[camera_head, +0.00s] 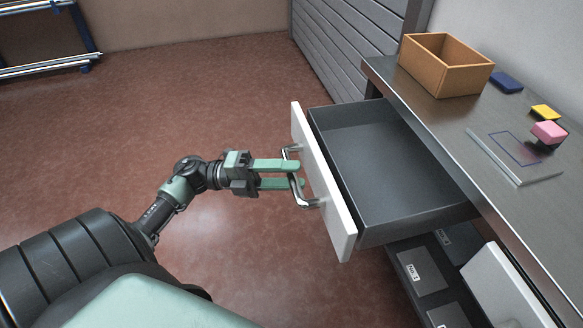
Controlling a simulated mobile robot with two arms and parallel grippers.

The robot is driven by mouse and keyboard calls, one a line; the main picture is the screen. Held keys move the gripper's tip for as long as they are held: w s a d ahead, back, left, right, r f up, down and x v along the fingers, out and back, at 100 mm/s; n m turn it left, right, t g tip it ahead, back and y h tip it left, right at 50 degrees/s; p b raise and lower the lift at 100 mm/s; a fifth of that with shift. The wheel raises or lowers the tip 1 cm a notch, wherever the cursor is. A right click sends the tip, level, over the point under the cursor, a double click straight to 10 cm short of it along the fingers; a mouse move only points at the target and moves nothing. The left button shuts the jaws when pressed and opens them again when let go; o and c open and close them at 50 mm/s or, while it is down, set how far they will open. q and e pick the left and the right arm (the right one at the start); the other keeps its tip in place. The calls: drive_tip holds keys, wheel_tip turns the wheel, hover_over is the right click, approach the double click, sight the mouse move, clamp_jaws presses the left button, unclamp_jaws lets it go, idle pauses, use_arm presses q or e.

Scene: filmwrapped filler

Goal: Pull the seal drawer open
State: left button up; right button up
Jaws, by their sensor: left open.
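The seal drawer (326,190) stands pulled out from under the workbench, with a white front panel and a dark grey tray that looks empty. Its metal bar handle (308,200) is on the front panel. My left gripper (296,175) comes in from the left with its two green fingers at the handle, one above the other in the picture. The fingers are apart, and the handle bar crosses near their tips. I cannot tell whether either finger touches the bar. My right gripper is not in view.
The metal workbench (440,125) carries a wooden box (445,75), a dark blue block (506,82), a yellow item (545,112), a pink-topped block (548,133) and a clear plate (512,156). Labelled dark bins (420,270) sit below the drawer.

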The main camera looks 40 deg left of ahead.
use_arm(q)
drive_tip(key=v, duration=0.7)
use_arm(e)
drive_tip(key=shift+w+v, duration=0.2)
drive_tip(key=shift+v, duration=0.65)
use_arm(q)
drive_tip(key=shift+s+a+f, duration=0.1)
drive_tip(key=shift+a, duration=0.05)
